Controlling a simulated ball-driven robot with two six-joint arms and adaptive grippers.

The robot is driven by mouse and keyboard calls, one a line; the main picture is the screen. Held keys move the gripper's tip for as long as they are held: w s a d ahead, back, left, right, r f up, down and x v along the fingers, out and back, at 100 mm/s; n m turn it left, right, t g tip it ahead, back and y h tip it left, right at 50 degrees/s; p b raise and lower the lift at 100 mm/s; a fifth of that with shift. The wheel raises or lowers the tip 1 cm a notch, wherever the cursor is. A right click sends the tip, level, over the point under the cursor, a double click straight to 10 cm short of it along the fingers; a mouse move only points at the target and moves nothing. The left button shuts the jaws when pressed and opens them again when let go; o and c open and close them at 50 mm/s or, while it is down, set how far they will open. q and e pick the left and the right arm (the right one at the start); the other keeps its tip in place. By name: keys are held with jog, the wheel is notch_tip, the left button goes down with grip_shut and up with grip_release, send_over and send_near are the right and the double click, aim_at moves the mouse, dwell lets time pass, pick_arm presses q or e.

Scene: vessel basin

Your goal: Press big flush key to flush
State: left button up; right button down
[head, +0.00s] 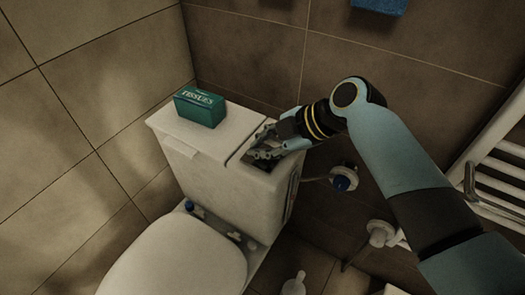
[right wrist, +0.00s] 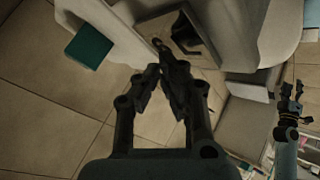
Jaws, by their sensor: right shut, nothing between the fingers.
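A white toilet cistern (head: 215,150) stands against the wall, with a dark opening (head: 258,162) in its top at the right end. My right gripper (head: 262,152) is at this opening, with its fingers shut and empty. The right wrist view also shows the shut fingers (right wrist: 165,70) close to a dark part (right wrist: 186,27) in the opening. I cannot tell whether they touch it. The big flush key cannot be clearly told apart in the dark opening. My left gripper (right wrist: 291,90) shows small at the right edge of the right wrist view, its fingers too small to judge.
A green tissue box (head: 200,106) stands on the cistern lid to the left. The toilet's closed lid (head: 180,258) is in front. A blue object (head: 380,5) hangs above.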

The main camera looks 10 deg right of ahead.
jog(key=shift+r, duration=0.3)
notch_tip(320, 180, up, 5)
jog(key=p, duration=0.4)
dwell(0.4)
dwell(0.5)
